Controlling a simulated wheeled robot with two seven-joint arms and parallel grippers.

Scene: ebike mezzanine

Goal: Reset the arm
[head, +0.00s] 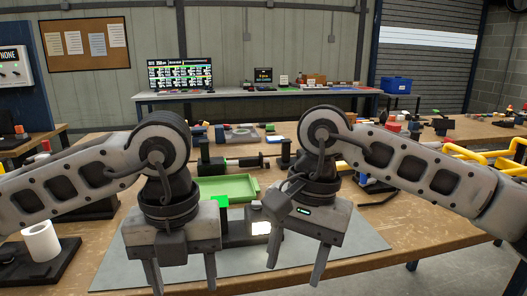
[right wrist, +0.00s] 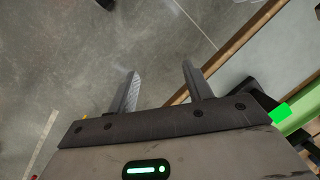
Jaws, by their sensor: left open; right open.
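My left gripper (head: 182,280) hangs fingers-down over the front of the grey mat in the head view. Its fingers are apart with nothing between them. My right gripper (head: 294,268) hangs to its right, also fingers-down, apart and empty. In the right wrist view, its two fingers (right wrist: 160,77) stand apart with bare grey floor behind them. Both arms come in from the sides, bent down at the wrists, and hide part of the table. I see no object held by either gripper.
The wooden table (head: 390,262) carries a grey mat (head: 343,252). A green tray (head: 228,187) lies behind the grippers. A white roll (head: 41,241) stands on a black base at left. Yellow rails (head: 490,153) are at right. A back bench (head: 240,94) holds monitors.

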